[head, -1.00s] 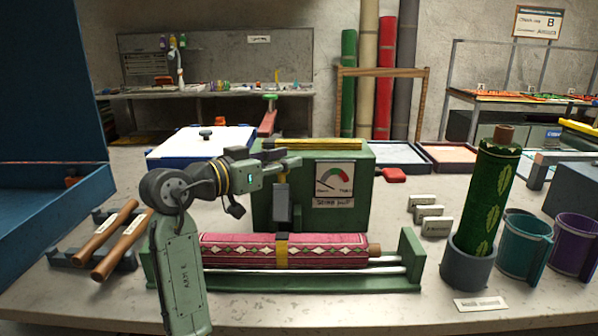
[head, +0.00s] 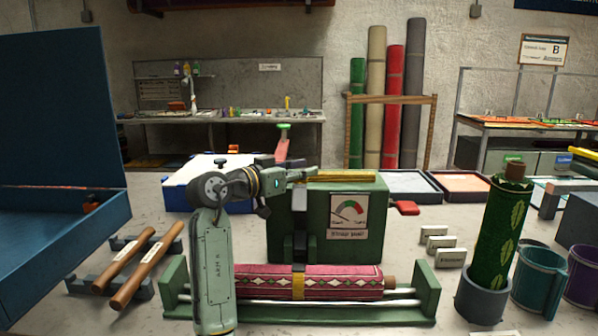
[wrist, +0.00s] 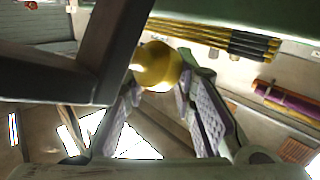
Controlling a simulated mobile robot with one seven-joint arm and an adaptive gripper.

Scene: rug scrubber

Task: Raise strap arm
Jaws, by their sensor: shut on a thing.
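The green strap press (head: 358,250) has a gauge on its front and stands behind a rolled pink patterned rug (head: 350,283). The rug lies in a green cradle, with a yellow band (head: 299,287) around it. My gripper (head: 308,174) is level with the top of the press. In the wrist view its fingers (wrist: 158,100) are shut on a round yellow knob (wrist: 158,66). A dark bar (wrist: 105,60), apparently the strap arm, crosses close beside the knob. In the head view my gripper hides the knob, and my arm covers the rug's left end.
A red lever with a green top (head: 284,128) stands behind my wrist. Two wooden-handled tools (head: 147,265) lie left. A green leaf-patterned roll (head: 502,220) stands in a grey cup at right, near two mugs. Grey labelled blocks (head: 440,247) sit between.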

